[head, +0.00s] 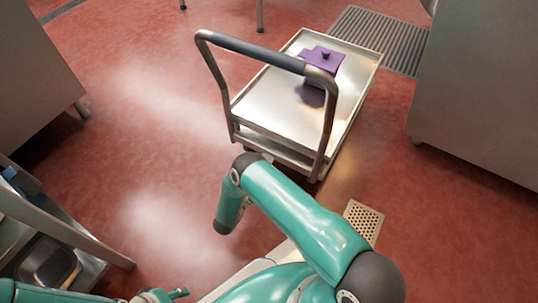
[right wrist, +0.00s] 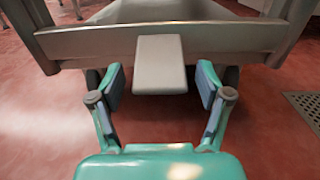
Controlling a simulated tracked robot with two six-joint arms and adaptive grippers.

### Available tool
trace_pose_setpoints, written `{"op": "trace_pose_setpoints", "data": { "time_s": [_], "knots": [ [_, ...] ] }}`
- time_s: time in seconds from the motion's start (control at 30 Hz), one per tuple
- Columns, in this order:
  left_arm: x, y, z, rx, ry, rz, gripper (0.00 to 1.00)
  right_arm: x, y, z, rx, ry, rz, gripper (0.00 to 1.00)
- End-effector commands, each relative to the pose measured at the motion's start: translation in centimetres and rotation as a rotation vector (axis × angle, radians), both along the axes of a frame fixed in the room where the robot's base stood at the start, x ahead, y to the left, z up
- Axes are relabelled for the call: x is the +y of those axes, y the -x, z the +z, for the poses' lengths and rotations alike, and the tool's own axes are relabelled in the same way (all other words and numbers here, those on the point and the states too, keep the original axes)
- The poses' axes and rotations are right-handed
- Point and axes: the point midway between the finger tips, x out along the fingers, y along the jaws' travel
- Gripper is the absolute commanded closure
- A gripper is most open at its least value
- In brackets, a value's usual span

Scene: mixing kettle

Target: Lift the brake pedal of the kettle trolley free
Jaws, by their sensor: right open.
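The kettle trolley (head: 275,112) stands ahead in the head view, its push handle (head: 262,55) facing me. Its brake pedal, a flat pale grey plate (right wrist: 161,64), juts out from the trolley's end rail in the right wrist view. My right gripper (right wrist: 160,84) is open, with one finger on each side of the pedal and a visible gap to both. In the head view my right arm hides the pedal and I cannot make out the right gripper. My left gripper (head: 165,295) shows only partly at the bottom edge; its jaws are unclear.
A purple lidded vessel (head: 322,62) stands on the trolley deck. A steel cabinet (head: 485,110) is at the right, and a steel rack (head: 60,235) at the lower left. Floor grates (head: 376,40) and a perforated drain cover (head: 364,220) lie in the red floor. Floor left of the trolley is clear.

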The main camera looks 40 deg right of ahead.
Motion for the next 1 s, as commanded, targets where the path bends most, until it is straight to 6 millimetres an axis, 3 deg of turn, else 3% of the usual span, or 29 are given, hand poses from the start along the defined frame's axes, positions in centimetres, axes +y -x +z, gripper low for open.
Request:
{"op": "trace_pose_setpoints", "data": {
  "time_s": [0.7,1.0],
  "knots": [
    [0.0,0.0,0.0,0.000,0.000,0.000,0.60,-2.5,-1.1,0.1,-0.001,0.000,-0.002,0.23],
    [0.0,0.0,0.0,0.000,0.000,0.000,0.60,-2.7,-1.2,0.1,-0.001,0.000,-0.001,0.23]
  ]
}}
